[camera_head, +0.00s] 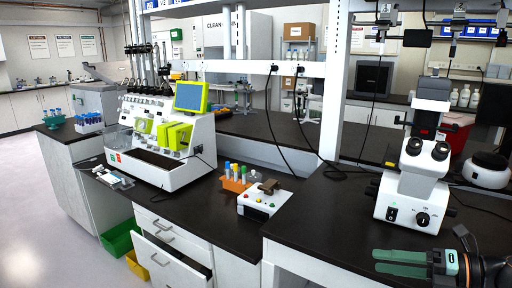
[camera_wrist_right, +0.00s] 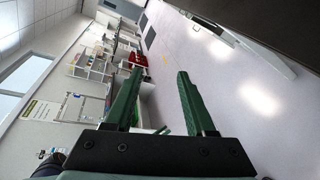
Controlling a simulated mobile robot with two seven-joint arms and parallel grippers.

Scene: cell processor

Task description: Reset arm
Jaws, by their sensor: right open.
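My right gripper (camera_head: 402,263) is at the lower right of the head view, in front of the bench edge and below the microscope. Its green fingers point left. In the right wrist view its two green fingers (camera_wrist_right: 158,90) stand apart with nothing between them, and the floor and far wall show behind. My left gripper does not show. The cell processor (camera_head: 165,125), a white machine with yellow-green parts and a blue screen, stands on the dark bench at left.
A white microscope (camera_head: 415,160) stands just behind my right gripper. An orange tube rack (camera_head: 236,184) and a small white device with buttons (camera_head: 262,202) sit mid-bench. A drawer (camera_head: 170,258) stands open below the bench. Green (camera_head: 120,238) and yellow bins are on the floor.

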